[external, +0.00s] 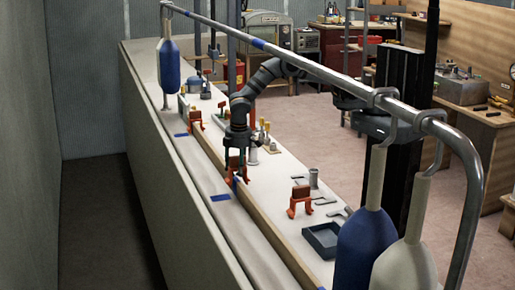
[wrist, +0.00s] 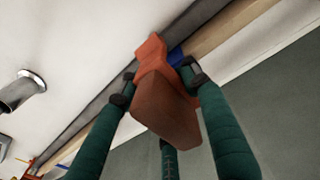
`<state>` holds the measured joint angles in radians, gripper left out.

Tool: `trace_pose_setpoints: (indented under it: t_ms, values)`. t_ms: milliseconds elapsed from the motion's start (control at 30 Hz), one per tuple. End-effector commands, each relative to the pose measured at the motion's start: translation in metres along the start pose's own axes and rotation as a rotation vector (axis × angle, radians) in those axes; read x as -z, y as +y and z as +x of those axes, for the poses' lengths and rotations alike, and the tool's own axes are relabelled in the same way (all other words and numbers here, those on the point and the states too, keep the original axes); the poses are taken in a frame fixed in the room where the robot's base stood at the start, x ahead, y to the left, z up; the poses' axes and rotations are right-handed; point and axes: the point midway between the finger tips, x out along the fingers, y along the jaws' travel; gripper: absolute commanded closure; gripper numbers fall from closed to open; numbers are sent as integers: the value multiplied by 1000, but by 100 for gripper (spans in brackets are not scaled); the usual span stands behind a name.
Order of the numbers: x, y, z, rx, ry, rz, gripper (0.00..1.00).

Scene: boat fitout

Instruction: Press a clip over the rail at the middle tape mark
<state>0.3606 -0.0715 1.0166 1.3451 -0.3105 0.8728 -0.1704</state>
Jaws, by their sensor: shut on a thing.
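My gripper (external: 237,152) is shut on an orange clip (external: 236,171) over the long wooden rail (external: 275,226) that runs along the deck edge. In the wrist view the green fingers hold the clip (wrist: 165,105) by its brown block, with its orange legs toward the rail. A blue tape mark (wrist: 177,57) shows on the rail right beside the clip. A matching blue mark (external: 220,197) lies on the deck alongside. I cannot tell whether the clip's legs touch or straddle the rail. Another orange clip (external: 195,119) stands at the rail farther back, near another blue mark (external: 181,135).
An orange clip (external: 300,199) stands on the deck at right, near a dark tray (external: 322,241) and a grey post (external: 313,179). A metal handrail (external: 330,75) with hanging fenders (external: 366,240) crosses above. Small fittings stand behind my gripper.

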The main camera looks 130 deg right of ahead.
Motion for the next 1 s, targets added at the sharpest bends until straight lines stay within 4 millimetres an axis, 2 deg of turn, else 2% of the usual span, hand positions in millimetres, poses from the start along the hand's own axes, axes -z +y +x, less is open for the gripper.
trace_pose_setpoints:
  t_ms: [33, 1000]
  values:
    - [-16, -7, 13, 7, -46, 0, 100]
    - [-10, -4, 19, 4, -27, 0, 100]
